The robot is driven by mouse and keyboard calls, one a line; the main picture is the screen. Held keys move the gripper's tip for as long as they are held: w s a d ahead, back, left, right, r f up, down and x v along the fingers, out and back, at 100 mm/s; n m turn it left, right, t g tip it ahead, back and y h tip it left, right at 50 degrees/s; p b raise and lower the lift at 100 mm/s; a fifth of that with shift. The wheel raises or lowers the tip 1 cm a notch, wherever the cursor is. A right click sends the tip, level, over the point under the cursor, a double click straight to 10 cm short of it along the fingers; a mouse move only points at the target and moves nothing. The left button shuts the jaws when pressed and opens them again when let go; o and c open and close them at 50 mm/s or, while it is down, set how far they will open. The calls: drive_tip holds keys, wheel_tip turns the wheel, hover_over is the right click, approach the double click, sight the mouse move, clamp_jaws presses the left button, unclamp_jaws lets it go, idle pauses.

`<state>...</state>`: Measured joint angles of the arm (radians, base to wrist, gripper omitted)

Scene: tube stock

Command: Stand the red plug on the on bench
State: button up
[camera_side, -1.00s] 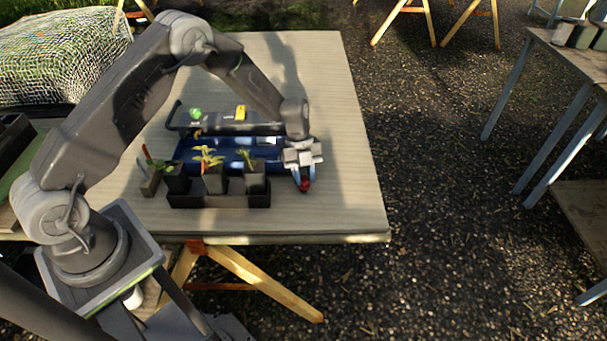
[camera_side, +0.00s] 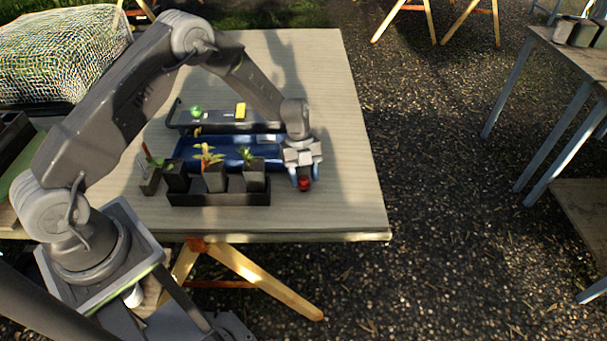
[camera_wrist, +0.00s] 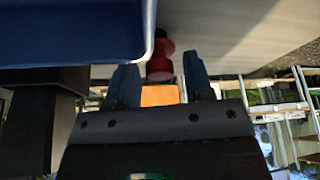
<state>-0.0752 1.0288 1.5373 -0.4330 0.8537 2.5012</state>
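The red plug (camera_side: 304,184) is on the bare wooden bench top (camera_side: 345,205), right of the black pot rack. It appears to stand upright on the surface. My gripper (camera_side: 304,176) is low over it, with its blue fingers spread on either side. In the wrist view the red plug (camera_wrist: 160,62) shows between the two fingertips (camera_wrist: 160,82), with a gap visible on each side. The gripper is open.
A blue tray (camera_side: 228,150) lies left of my gripper; its corner is close to the plug in the wrist view. A black rack (camera_side: 220,200) with potted seedlings stands in front. A dark tray (camera_side: 182,122) with green and yellow items lies behind. Bench right of the plug is clear.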

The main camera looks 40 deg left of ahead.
drive_tip(key=shift+o, duration=0.8)
drive_tip(key=v, duration=1.3)
drive_tip(key=shift+r, duration=0.4)
drive_tip(key=shift+w+a, duration=0.1)
